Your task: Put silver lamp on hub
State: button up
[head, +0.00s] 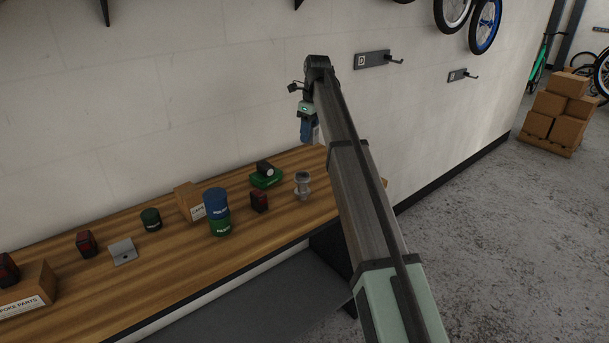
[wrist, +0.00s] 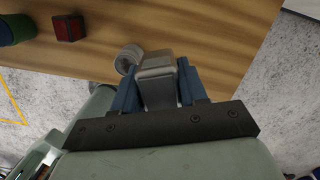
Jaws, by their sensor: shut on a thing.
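My gripper (head: 309,138) is raised above the right end of the wooden bench, beside the wall. In the wrist view its blue fingers (wrist: 158,92) are shut on the silver lamp (wrist: 158,67), a small grey block with rounded edges. I cannot make out the lamp in the head view. The hub (head: 302,186), a grey metal spool, stands upright on the bench below the gripper. It also shows in the wrist view (wrist: 128,58), just left of the held lamp and partly hidden by it. The lamp appears to be above the bench and apart from the hub.
A red-and-black lamp (head: 259,201) stands left of the hub, and a black lamp (head: 265,167) sits on a green box (head: 266,180) behind. A blue tin (head: 216,203) is stacked on a green tin (head: 220,227). A wall hook plate (head: 371,60) is to the right.

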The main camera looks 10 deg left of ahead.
notch_tip(320, 180, up, 3)
send_over(300, 174)
jog(key=w, duration=0.1)
jog(key=shift+s+d+f, duration=0.1)
jog(key=shift+s+f, duration=0.1)
jog(key=shift+f, duration=1.55)
jog(key=shift+s+d+f, duration=0.1)
jog(key=shift+s+f, duration=0.15)
jog(key=shift+f, duration=1.55)
jog(key=shift+s+d+f, duration=0.1)
jog(key=shift+s+f, duration=0.1)
jog(key=shift+f, duration=1.55)
jog(key=shift+f, duration=0.15)
jog(key=o, duration=1.1)
jog(key=r, duration=0.4)
jog(key=d+r, duration=0.1)
jog(key=r, duration=0.7)
jog(key=shift+s+d+r, duration=0.15)
jog(key=shift+s, duration=0.15)
